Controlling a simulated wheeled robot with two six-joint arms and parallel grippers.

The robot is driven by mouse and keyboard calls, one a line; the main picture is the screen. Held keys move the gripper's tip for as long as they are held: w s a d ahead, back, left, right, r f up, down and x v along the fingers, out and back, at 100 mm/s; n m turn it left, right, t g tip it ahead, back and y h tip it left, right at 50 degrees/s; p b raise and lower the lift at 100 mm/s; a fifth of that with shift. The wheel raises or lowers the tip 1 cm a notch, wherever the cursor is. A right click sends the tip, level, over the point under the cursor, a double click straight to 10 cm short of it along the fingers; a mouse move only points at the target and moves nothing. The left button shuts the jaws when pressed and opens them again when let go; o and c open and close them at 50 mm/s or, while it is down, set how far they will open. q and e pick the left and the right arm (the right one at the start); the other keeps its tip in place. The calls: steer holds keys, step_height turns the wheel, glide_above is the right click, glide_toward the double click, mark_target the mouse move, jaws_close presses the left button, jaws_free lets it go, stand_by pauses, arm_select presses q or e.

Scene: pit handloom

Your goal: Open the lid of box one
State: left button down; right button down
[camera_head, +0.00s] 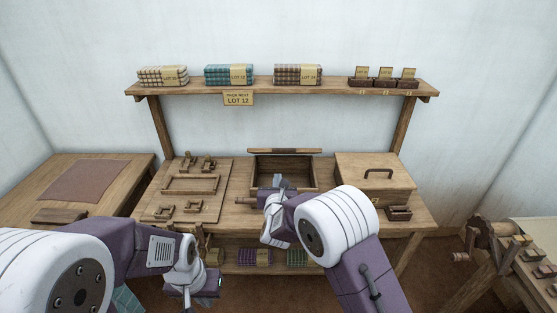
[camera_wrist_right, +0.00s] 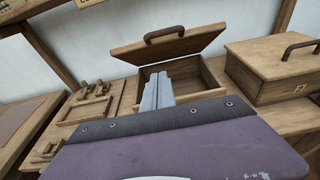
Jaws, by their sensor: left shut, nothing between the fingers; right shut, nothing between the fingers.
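The middle wooden box (camera_head: 259,172) stands on the bench with its lid (camera_head: 284,151) raised and tilted up at the back. The right wrist view shows the lid (camera_wrist_right: 190,44) with a dark handle on top and the box's open inside (camera_wrist_right: 212,72). A second wooden box (camera_head: 400,178) at the right is closed, a handle on its lid. I cannot read a number on the middle box. My right gripper (camera_head: 279,182) is shut and empty at the middle box's front opening, below the lid. My left gripper (camera_head: 198,289) is shut and empty, low in front of the bench.
A board with wooden frames and small pieces (camera_head: 190,187) lies left of the middle box. A small dark tray (camera_head: 398,213) sits before the closed box. A shelf (camera_head: 330,86) with folded cloths runs above. A side table (camera_head: 60,170) stands left.

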steer(key=w+r+p, duration=0.2)
steer(key=w+p, duration=0.1)
steer(key=w, duration=0.6)
